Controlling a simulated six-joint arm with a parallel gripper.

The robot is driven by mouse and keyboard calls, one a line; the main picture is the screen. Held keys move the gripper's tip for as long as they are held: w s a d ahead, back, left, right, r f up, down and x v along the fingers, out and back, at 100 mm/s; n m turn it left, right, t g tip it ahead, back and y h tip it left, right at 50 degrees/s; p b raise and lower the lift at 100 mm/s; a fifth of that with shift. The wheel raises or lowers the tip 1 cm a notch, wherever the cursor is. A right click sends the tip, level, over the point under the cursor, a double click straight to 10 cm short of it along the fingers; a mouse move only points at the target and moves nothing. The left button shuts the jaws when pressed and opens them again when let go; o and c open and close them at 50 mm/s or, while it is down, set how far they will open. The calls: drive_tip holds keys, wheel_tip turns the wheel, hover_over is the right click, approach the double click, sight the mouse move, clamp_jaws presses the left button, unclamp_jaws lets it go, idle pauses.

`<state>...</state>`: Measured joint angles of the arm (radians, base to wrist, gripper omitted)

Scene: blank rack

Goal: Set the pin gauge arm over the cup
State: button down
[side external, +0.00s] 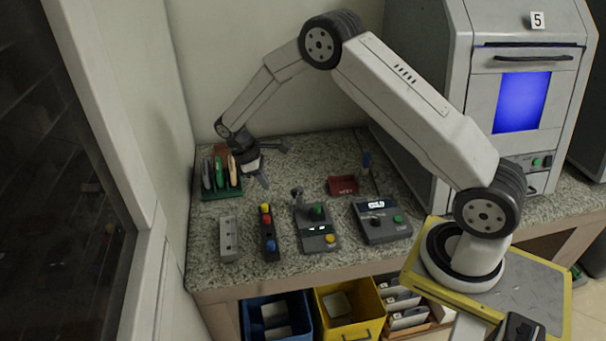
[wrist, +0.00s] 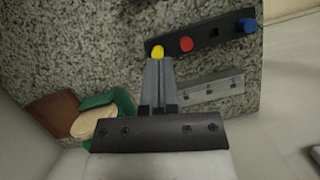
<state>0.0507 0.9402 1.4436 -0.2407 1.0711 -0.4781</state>
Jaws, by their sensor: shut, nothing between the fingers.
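A grey gauge unit (side external: 317,228) stands on the speckled bench in the side view. It has a small upright dark arm (side external: 297,193) at its back left, a green round part (side external: 317,211) on top and a yellow button (side external: 330,238) at its front. I cannot tell for sure which part is the cup. My gripper (side external: 264,182) is at the back left of the bench, apart from the unit. In the wrist view its fingers (wrist: 158,62) are together and empty, pointing toward a yellow knob (wrist: 157,52). The gauge unit is outside the wrist view.
A dark strip (side external: 268,238) with yellow, red and blue knobs and a grey block (side external: 229,239) lie left of the unit. A control box (side external: 382,222) stands right. A green rack (side external: 222,194) holds several blanks. A red tray (side external: 342,186) lies behind.

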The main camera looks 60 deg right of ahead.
sight(295, 196)
drive_tip(key=shift+s+d+f, duration=0.35)
drive_tip(key=shift+s+d, duration=0.1)
drive_tip(key=shift+s, duration=0.2)
drive_tip(key=shift+s+d+f, duration=0.3)
drive_tip(key=shift+s+d, duration=0.1)
drive_tip(key=shift+s, duration=0.3)
drive_tip(key=shift+s+d+f, duration=0.35)
drive_tip(key=shift+s+d, duration=0.1)
drive_tip(key=shift+s, duration=0.2)
